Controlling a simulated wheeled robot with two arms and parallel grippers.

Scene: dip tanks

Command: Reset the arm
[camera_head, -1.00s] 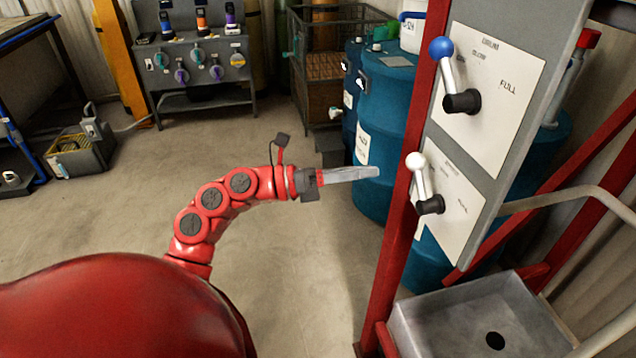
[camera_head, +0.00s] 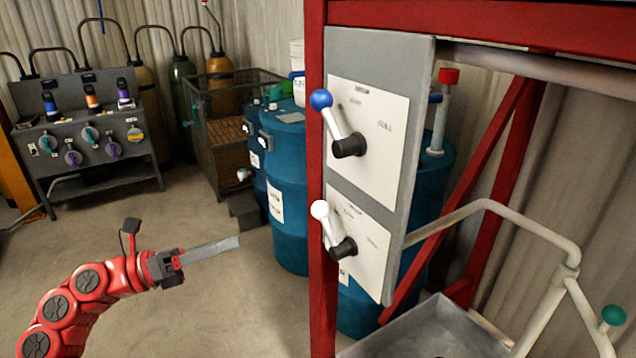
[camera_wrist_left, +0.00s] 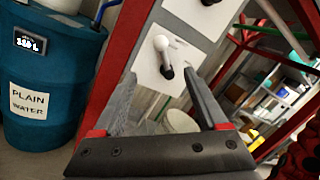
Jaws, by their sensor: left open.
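My left gripper (camera_head: 210,249) reaches in from the lower left of the head view, over open floor and apart from the panel. In the left wrist view its two fingers (camera_wrist_left: 165,105) stand apart with nothing between them. A grey panel (camera_head: 345,55) on a red frame carries two levers. The upper lever has a blue ball (camera_head: 321,99), the lower a white ball (camera_head: 320,209); both tilt up and left from black hubs. The white-ball lever also shows in the left wrist view (camera_wrist_left: 162,45), beyond the fingertips. My right gripper is not in view.
Blue drums (camera_head: 289,190) stand behind the panel; one is labelled PLAIN WATER in the left wrist view (camera_wrist_left: 28,105). A metal basin (camera_head: 400,340) sits below the panel. A red post (camera_head: 318,280) is to the gripper's right. Floor (camera_head: 200,300) around the gripper is clear.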

